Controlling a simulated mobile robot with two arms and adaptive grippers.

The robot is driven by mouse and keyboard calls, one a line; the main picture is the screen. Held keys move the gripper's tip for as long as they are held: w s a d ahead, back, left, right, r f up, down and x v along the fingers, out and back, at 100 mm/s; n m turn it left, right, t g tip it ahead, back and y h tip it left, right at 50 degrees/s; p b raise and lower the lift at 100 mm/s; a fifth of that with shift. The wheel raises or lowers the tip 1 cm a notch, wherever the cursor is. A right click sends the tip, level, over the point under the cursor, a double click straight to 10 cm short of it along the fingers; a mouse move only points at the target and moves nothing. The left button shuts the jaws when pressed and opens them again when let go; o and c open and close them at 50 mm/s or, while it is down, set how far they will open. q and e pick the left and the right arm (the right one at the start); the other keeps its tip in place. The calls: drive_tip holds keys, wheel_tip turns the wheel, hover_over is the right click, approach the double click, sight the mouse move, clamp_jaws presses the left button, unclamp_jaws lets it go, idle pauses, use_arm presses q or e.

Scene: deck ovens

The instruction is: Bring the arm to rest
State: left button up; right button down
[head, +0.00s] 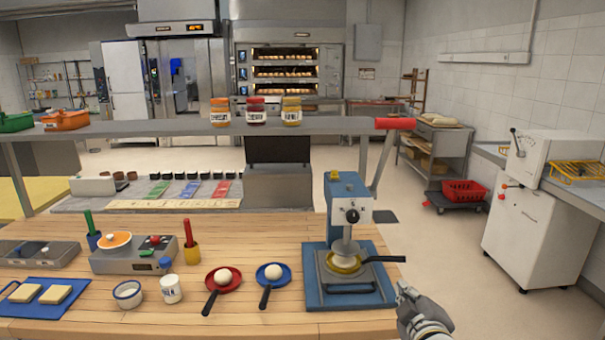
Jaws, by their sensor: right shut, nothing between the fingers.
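My right gripper (404,292) is at the lower right of the head view, just off the right edge of the wooden table (250,316). Its fingers are shut and hold nothing. It is right of the blue-based press (350,280) and below the black pan handle (385,259) that sticks out from it, apart from both. My left gripper is not in view.
A red pan (232,276) and a blue pan (283,275), each with a white ball, sit left of the press. A grey shelf (160,127) with jars spans behind. The floor right of the table is clear up to a white machine (530,235).

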drive_tip(key=s+a+f+m+g+y, duration=0.1)
drive_tip(key=s+f+m+g, duration=0.25)
drive_tip(key=s+f, duration=0.6)
drive_tip(key=s+f+m+g, duration=0.2)
drive_tip(key=s+f+g, duration=0.3)
drive_tip(key=s, duration=0.9)
drive_tip(key=s+a+f+m+g+y, duration=0.1)
drive_tip(key=s+f+m+g, duration=0.25)
drive_tip(key=s+f, duration=0.65)
drive_tip(key=s+f+n+g, duration=0.1)
drive_tip(key=s+f, duration=0.2)
drive_tip(key=f, duration=2.3)
drive_tip(key=s+d+f+g, duration=0.1)
drive_tip(key=s+d+f, duration=0.2)
drive_tip(key=s+f, duration=1.2)
drive_tip(key=shift+s+n+h+b, duration=0.3)
drive_tip(key=shift+s+b, duration=0.1)
drive_tip(key=shift+s, duration=0.35)
